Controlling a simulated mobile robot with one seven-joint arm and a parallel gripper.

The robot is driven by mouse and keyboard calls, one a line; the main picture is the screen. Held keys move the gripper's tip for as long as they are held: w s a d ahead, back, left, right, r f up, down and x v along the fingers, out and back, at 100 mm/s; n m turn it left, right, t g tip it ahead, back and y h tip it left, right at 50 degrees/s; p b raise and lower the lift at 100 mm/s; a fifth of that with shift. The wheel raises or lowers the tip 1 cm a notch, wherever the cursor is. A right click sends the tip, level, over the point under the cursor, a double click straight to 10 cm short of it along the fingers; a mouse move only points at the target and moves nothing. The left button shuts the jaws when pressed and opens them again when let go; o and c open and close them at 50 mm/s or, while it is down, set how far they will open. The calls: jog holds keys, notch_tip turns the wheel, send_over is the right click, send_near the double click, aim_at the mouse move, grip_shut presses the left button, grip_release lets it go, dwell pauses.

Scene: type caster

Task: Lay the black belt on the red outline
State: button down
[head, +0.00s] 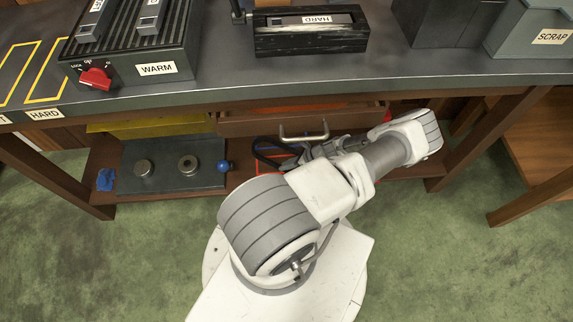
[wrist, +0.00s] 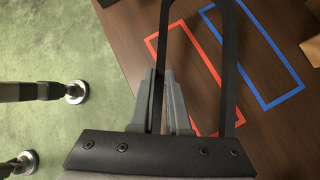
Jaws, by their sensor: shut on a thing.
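The black belt (wrist: 163,40) is a loop in the wrist view, with one strand between my gripper's fingers (wrist: 160,74) and the other strand off to the right. My gripper is shut on it. Part of the loop runs out of the top of the view and part is hidden behind the gripper body. The red outline (wrist: 208,52) is on the brown lower shelf, behind and between the strands. In the head view the belt (head: 263,153) shows as a dark loop left of my gripper (head: 303,158), over the red outline (head: 262,172). I cannot tell whether the belt touches the shelf.
A blue outline (wrist: 285,58) lies right of the red one. An open drawer (head: 255,126) with a metal handle hangs above the shelf. Green floor is in front.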

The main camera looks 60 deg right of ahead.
aim_at(286, 171)
dwell(0.3)
jog(key=shift+f+b, duration=1.2)
jog(key=shift+f, duration=1.15)
jog(key=c, duration=0.8)
grip_release()
jog(key=shift+r, duration=0.1)
jog(key=p+v, duration=0.6)
jog(key=v, duration=1.1)
jog(key=shift+s+r, duration=0.1)
jog(key=shift+r, duration=0.1)
